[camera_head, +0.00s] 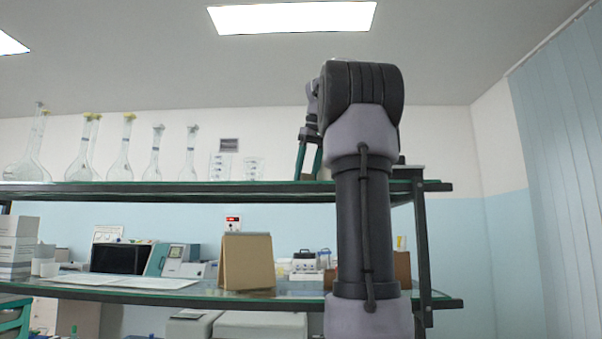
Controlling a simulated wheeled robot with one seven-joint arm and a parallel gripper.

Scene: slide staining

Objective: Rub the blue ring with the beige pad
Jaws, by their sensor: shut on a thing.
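My arm rises in front of the shelves, right of the middle, and bends over at the top. My gripper (308,160) shows small and partly hidden left of the arm, its two teal fingers pointing down at the upper shelf's height. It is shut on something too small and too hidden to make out. I cannot make out the beige pad or the blue ring anywhere in this view.
A two-level glass shelf (130,187) spans the left and middle. Several glass flasks (120,160) and beakers (220,166) stand on top. Below are a tan stand-up board (248,262), lab devices (178,260) and white boxes (17,247). The right side by the curtain (565,180) is clear.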

